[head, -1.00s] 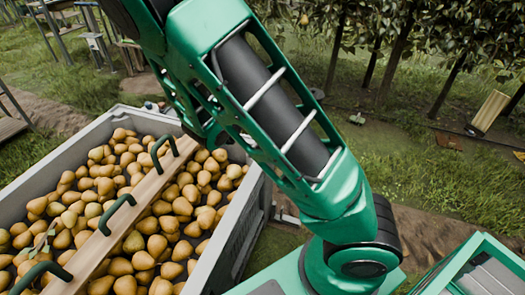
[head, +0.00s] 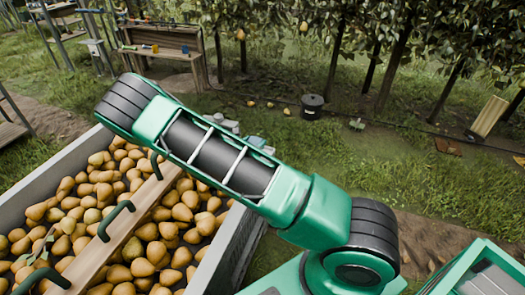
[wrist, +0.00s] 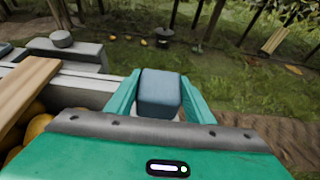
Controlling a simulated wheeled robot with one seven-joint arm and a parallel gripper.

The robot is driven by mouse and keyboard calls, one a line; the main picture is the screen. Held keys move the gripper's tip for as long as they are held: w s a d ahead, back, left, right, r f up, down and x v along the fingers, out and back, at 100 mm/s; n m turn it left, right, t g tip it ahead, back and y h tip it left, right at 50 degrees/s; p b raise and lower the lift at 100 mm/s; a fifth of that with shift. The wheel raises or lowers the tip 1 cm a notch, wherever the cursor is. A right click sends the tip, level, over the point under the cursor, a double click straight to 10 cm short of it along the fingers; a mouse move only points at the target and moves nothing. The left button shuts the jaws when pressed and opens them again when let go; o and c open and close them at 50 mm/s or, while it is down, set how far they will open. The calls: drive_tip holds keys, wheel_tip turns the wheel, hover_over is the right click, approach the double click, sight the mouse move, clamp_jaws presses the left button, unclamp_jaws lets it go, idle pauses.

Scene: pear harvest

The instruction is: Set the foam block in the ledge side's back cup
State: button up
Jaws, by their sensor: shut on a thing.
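A blue-grey block (wrist: 160,90), which looks like the foam block, sits between the green fingers of my gripper (wrist: 160,98) in the wrist view. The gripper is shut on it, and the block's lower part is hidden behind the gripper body. In the head view my arm hides the gripper and the block. In the wrist view, a grey ledge (wrist: 88,50) lies ahead and left of the gripper, with a round grey piece (wrist: 62,39) on it. I cannot make out the ledge side's back cup in either view.
A grey bin (head: 228,250) full of pears (head: 120,225) stands at the left. A wooden plank (head: 150,195) with green handles crosses it. A workbench (head: 165,50) and a dark bucket (head: 312,106) stand further back. Grass lies open beyond the bin; trees line the back.

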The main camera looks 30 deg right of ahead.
drive_tip(key=x, duration=0.5)
drive_tip(key=s+f+x, duration=0.1)
drive_tip(key=x, duration=0.2)
drive_tip(key=shift+w+d+f, duration=0.2)
drive_tip(key=shift+d, duration=0.15)
drive_tip(key=shift+f, duration=2.05)
drive_tip(key=shift+f, duration=0.2)
drive_tip(key=o, duration=1.1)
drive_tip(key=shift+c, duration=0.2)
